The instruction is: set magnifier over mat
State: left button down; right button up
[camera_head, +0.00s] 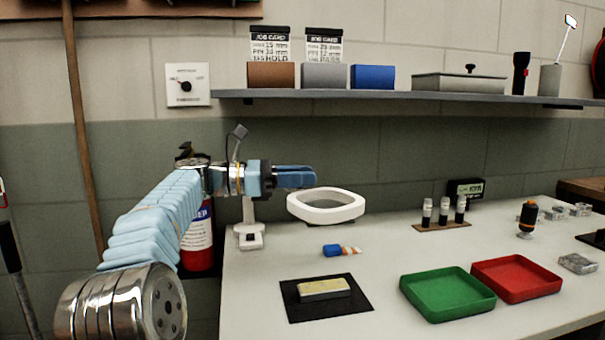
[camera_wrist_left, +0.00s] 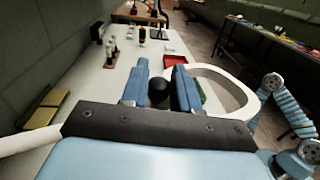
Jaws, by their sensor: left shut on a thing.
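The magnifier has a white ring head (camera_head: 326,215) and a white stand (camera_head: 249,236) at the table's back left. Its ring also shows at the right of the left wrist view (camera_wrist_left: 236,84). My left gripper (camera_head: 312,177) is at the ring's upper left edge, its fingers closed around a black knob (camera_wrist_left: 158,92). The knob's join to the magnifier is hidden. The black mat (camera_head: 332,309) lies flat near the table's front left with a yellowish block (camera_head: 324,289) on it. The ring is behind the mat, not above it. My right gripper is not in view.
A blue-capped tube (camera_head: 333,250) lies between ring and mat. A green tray (camera_head: 447,294) and a red tray (camera_head: 516,279) stand to the right. A rack of small bottles (camera_head: 442,224) is at the back. A shelf (camera_head: 400,97) runs above.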

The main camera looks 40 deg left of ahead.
pick_arm(q)
jog(key=shift+f, duration=0.1)
jog(key=c, duration=1)
grip_release()
jog(key=p+v, duration=0.1)
jog(key=v, duration=1.2)
jog(key=shift+s+a+p, duration=0.25)
jog(key=shift+p, duration=0.15)
